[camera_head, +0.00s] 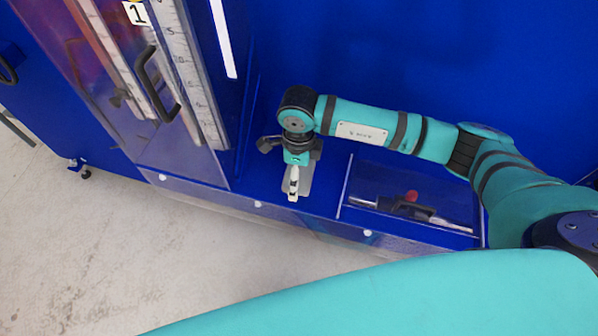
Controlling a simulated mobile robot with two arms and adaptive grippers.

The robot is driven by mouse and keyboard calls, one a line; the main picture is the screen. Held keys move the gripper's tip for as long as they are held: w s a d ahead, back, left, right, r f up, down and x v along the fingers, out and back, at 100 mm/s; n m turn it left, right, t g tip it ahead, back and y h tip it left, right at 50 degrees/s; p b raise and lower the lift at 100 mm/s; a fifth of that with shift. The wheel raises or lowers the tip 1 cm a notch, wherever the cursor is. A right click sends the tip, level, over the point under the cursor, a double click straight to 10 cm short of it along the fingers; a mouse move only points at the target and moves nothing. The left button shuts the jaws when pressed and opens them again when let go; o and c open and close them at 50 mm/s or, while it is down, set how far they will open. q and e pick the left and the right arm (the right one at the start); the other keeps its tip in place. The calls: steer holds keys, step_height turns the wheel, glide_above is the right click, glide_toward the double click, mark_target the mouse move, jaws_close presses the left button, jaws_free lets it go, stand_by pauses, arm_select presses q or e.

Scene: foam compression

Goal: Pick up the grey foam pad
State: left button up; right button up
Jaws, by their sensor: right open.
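My right gripper (293,190) points down over the blue ledge, and its arm comes in from the right. Its jaws are open, though seen from above they look narrow. A light grey flat piece, which looks like the grey foam pad (306,178), shows right behind and beside the fingers. The gripper hides much of it, and I cannot tell whether the fingers touch it or are around it. My left gripper is not in view.
A clear-walled box (410,200) with a red button and dark parts stands right of the gripper. A clear door with a black handle (157,83) and white rulers stands at left. The blue back wall (400,50) rises behind. The concrete floor (150,260) is open in front.

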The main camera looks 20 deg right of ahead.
steer(key=c, duration=0.7)
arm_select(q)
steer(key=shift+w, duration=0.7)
arm_select(e)
steer(key=shift+r, duration=0.1)
steer(key=shift+w+r+b, duration=0.1)
steer(key=shift+r+b, duration=0.2)
steer(key=shift+r, duration=0.25)
step_height(320, 180, up, 2)
steer(key=shift+r+b, duration=0.15)
steer(key=shift+b, duration=0.25)
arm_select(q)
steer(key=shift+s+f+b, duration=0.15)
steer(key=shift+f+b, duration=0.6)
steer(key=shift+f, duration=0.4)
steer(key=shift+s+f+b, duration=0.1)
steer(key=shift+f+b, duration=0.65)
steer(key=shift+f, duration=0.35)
arm_select(e)
steer(key=shift+s+a+r, duration=0.25)
steer(key=shift+s+a, duration=1.25)
steer(key=shift+s, duration=0.75)
steer(key=shift+s+a+r, duration=0.2)
steer(key=shift+s+a, duration=1.25)
steer(key=shift+s, duration=0.75)
steer(key=shift+s+a+r, duration=0.25)
steer(key=shift+s+a, duration=1.25)
steer(key=shift+s, duration=0.75)
